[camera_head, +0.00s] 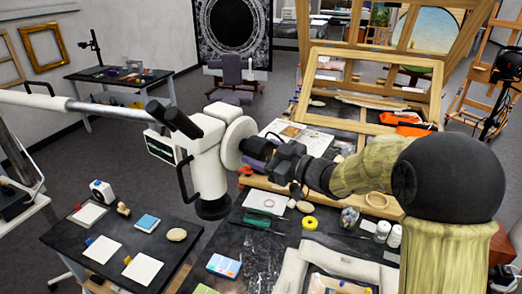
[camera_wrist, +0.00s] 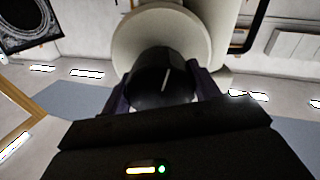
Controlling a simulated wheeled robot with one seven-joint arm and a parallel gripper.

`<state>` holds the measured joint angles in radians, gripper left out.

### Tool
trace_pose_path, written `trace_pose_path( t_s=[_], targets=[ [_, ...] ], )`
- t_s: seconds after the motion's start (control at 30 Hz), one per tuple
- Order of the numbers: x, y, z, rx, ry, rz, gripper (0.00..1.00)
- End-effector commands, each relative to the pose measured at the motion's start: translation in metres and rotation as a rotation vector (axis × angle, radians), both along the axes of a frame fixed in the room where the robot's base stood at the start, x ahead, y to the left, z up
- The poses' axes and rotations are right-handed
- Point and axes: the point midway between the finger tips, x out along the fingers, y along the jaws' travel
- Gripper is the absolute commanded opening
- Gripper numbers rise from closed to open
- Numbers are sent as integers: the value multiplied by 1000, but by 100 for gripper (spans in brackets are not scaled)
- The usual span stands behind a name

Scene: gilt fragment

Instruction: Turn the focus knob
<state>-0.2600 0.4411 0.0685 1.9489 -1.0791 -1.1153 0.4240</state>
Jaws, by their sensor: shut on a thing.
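The focus knob is a dark, rounded knob (camera_wrist: 165,82) with a pale streak on it, set on a cream round disc of the microscope (camera_wrist: 150,38) in the wrist view.
A side table (camera_head: 64,237) at left carries cards and small items. A wooden easel frame (camera_head: 362,118) stands behind my arm.

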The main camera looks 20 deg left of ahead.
Motion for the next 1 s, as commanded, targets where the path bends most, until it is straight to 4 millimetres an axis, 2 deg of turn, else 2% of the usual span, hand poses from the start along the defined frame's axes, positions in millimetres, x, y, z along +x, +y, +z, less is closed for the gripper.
trace_pose_path(
  t_s=[0.23, 0.27, 0.37, 0.77, 0.87, 1.0],
  targets=[
    [0, 0, 1, 0, -2, -1, 38],
    [0, 0, 1, 0, -2, -1, 65],
    [0, 0, 1, 0, -2, -1, 83],
    [-1, -7, 0, 0, -3, -4, 83],
    [-5, -17, -1, -1, -4, -4, 83],
    [-12, -40, -2, -1, -5, -6, 83]
  ],
)
